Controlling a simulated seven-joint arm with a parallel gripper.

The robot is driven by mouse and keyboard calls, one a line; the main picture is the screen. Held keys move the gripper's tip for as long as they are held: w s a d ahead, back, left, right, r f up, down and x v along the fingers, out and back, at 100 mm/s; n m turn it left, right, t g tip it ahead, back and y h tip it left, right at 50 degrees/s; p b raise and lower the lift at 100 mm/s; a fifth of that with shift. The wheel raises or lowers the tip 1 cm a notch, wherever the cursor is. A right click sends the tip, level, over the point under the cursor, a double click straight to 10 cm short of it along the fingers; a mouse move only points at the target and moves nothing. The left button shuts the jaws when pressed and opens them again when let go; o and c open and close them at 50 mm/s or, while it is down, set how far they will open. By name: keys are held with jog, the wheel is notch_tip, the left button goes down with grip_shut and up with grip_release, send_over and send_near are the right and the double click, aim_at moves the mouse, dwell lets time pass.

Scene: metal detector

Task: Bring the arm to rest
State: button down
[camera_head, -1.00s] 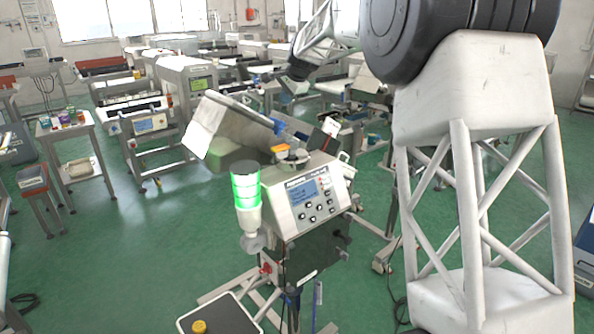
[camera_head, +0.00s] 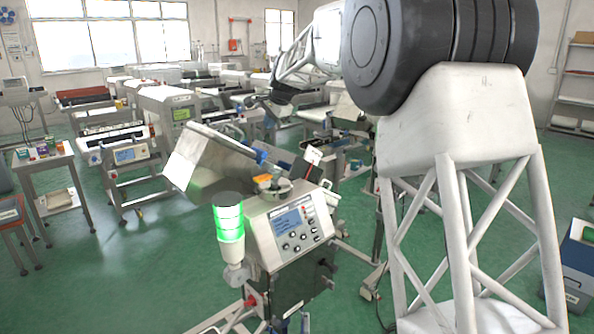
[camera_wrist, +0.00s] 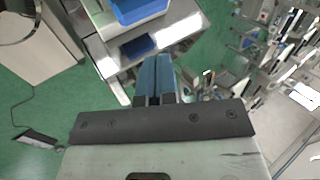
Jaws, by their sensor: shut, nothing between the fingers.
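My gripper (camera_wrist: 154,80) shows in the wrist view with its two blue fingers side by side, shut and with nothing held. Below and beyond it in that view are a grey-white machine surface and green floor. In the head view my arm reaches away from its lattice stand on the right, and its far end (camera_head: 262,104) hangs in the air behind the metal detector (camera_head: 287,228). The fingers are too small to make out there.
The metal detector carries a lit green lamp (camera_head: 229,222) and a control panel. A blue bin (camera_wrist: 138,10) stands near my gripper in the wrist view. A small table (camera_head: 45,160) with small items is at left, and a blue box (camera_head: 578,262) at right. Green floor lies open at left.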

jog(key=s+d+n+h, duration=0.1)
jog(key=s+d, duration=0.6)
jog(key=s, duration=0.4)
jog(key=s+d+n+h, duration=0.1)
jog(key=s+d+n, duration=0.1)
jog(key=s+d, duration=0.7)
jog(key=s+d+n, duration=0.1)
jog(key=s+d, duration=0.3)
jog(key=s, duration=0.9)
jog(key=s+d+f+n+h, duration=0.1)
jog(key=s+d+f, duration=0.2)
jog(key=s, duration=0.8)
jog(key=s+d+f+n+g, duration=0.1)
jog(key=s+d+f+n, duration=0.1)
jog(key=s+d+f, duration=0.2)
jog(key=s+d+f+n+h, duration=0.1)
jog(key=s+d+f, duration=0.2)
jog(key=s+f, duration=0.5)
jog(key=s, duration=0.9)
jog(key=shift+s+d+f+n+g+h, duration=0.15)
jog(key=shift+s+d+n+g+h, duration=0.15)
jog(key=shift+s+g, duration=0.1)
jog(key=shift+w, duration=0.1)
